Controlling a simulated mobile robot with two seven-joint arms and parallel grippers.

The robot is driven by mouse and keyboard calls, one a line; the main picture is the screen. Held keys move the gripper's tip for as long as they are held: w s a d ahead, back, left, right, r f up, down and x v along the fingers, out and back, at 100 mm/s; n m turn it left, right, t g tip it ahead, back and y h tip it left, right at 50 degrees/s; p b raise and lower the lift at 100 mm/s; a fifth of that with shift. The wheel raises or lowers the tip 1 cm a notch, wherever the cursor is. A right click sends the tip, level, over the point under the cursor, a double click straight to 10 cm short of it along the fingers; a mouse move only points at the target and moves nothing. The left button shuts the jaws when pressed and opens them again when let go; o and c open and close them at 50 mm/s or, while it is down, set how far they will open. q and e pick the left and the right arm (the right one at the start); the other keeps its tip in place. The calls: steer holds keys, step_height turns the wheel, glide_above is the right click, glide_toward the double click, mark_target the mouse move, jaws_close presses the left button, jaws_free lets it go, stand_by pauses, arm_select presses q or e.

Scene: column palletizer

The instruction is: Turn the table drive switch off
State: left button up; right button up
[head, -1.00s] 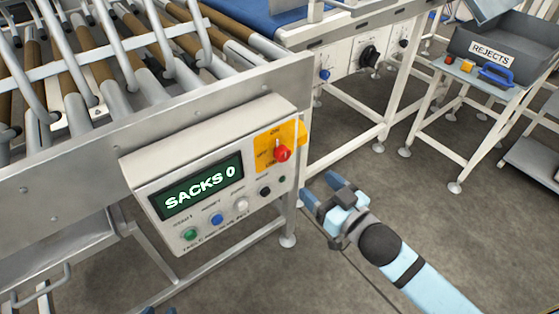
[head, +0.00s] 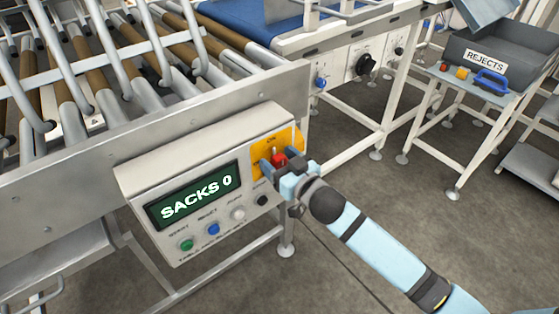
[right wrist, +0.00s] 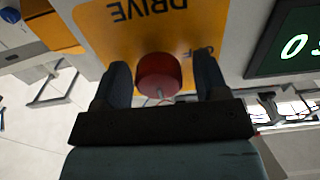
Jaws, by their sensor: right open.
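The table drive switch is a red knob (head: 279,160) on a yellow plate (head: 288,138) at the right end of a white control box (head: 137,184). In the right wrist view the red knob (right wrist: 158,74) sits between my two dark fingers, and the yellow plate (right wrist: 190,30) behind it reads DRIVE and OFF, upside down. My right gripper (head: 276,167) is open around the knob, with a gap on at least one side. The exact contact is hard to tell. My left gripper does not show.
The box has a SACKS 0 display (head: 195,196), a green button (head: 187,245), a blue button (head: 213,229) and a black button (head: 262,201). A roller table (head: 75,100) is behind it. A REJECTS bin (head: 510,75) stands at the right. Open floor lies between.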

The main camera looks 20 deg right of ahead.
steer(key=c, duration=0.9)
